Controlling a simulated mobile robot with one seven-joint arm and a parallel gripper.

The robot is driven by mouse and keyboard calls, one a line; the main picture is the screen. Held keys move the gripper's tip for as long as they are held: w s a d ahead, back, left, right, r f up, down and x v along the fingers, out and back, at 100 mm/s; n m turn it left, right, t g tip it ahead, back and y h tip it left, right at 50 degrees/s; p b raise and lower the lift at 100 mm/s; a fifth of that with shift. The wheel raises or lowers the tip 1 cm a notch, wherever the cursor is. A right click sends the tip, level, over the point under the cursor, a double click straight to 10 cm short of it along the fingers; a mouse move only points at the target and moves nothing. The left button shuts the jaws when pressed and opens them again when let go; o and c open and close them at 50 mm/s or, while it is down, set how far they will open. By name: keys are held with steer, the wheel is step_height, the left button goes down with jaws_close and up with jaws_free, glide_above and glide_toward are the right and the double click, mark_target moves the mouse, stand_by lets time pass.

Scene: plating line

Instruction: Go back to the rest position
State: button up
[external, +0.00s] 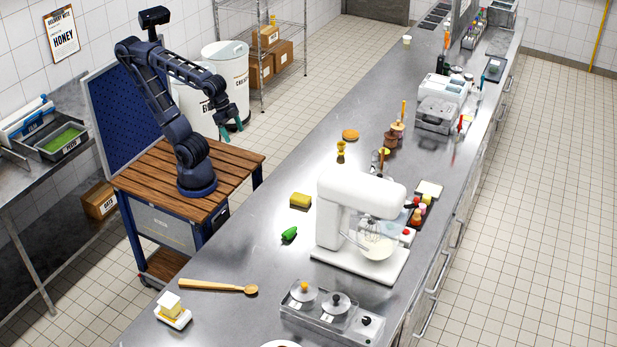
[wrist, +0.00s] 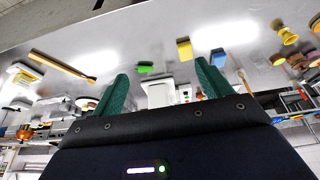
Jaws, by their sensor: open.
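My gripper (external: 231,127) hangs in the air in the external view, between my wooden-topped base and the long steel counter (external: 270,235). Its two green fingers are spread apart with nothing between them. In the wrist view the gripper (wrist: 160,85) also shows open and empty, with the counter beyond the fingertips. My arm is bent, raised over the base and reaching toward the right. No object touches the fingers in either view.
On the counter are a white stand mixer (external: 340,220), a yellow sponge (external: 300,200), a green pepper (external: 289,234), a wooden spoon (external: 215,286) and a lidded metal container set (external: 325,310). White drums (external: 225,70) stand behind the gripper.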

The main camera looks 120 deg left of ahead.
steer(key=shift+s+a+f, duration=0.3)
steer(key=shift+s+f, duration=0.05)
steer(key=shift+s, duration=0.15)
steer(key=shift+s+a+f, duration=0.25)
steer(key=shift+s+f, duration=0.05)
steer(key=shift+s, duration=0.2)
